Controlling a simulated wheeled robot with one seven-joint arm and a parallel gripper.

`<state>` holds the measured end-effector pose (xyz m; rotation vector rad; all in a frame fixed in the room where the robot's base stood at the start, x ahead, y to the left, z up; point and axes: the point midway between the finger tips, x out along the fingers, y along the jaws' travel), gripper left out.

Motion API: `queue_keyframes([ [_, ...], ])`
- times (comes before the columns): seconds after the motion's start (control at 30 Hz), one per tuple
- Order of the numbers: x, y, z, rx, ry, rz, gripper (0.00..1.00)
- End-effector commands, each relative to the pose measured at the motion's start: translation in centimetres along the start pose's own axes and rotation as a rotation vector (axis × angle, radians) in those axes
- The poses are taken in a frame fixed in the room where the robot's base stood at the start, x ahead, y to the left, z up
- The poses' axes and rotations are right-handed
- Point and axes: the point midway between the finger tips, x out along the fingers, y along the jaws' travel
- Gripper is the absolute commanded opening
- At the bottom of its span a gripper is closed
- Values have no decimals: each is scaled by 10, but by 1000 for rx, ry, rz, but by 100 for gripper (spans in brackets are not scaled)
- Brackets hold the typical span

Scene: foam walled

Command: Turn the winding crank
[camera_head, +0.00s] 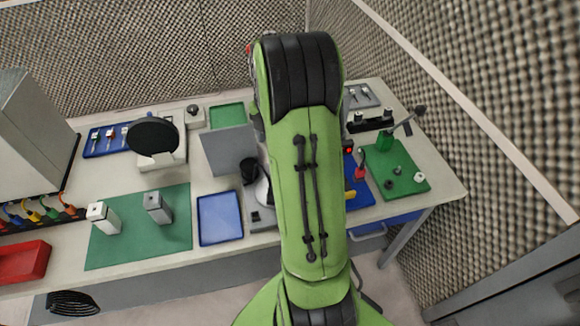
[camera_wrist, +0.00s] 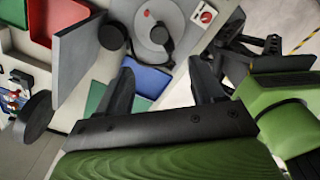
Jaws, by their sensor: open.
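What looks like the winding crank (camera_head: 405,122) is at the right of the table in the head view. It is a grey arm with a dark knob, rising from a green block (camera_head: 384,140) on a green board (camera_head: 400,168). I cannot tell the crank in the wrist view. My gripper (camera_wrist: 165,88) shows in the wrist view with its two dark fingers apart and nothing between them. It is above the table, over a blue tray (camera_wrist: 150,79) and near a grey disc device (camera_wrist: 159,28). In the head view my own arm hides the gripper and the table's middle.
A grey upright panel (camera_head: 228,150) and a black round disc (camera_head: 153,135) on a stand rise left of my arm. Two grey blocks stand on a green mat (camera_head: 140,235). A grey cabinet (camera_head: 35,125) stands far left. A foam wall (camera_head: 440,110) borders the right side.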

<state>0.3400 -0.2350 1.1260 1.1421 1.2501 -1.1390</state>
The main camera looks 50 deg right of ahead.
Motion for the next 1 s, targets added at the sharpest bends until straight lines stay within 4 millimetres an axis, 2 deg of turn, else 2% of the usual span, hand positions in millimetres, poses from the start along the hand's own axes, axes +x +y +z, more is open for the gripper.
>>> queue_keyframes([
  [0.03,13,-1,-1,0,4,-5,67],
  [0.4,107,-1,-2,2,6,-5,67],
  [0.53,132,-1,-2,3,4,-4,67],
  [0.7,148,-1,-2,2,2,-2,67],
  [0.93,149,0,-2,2,0,-1,67],
  [0.97,149,0,-2,2,0,-1,66],
  [1.0,149,0,-2,2,0,-1,60],
])
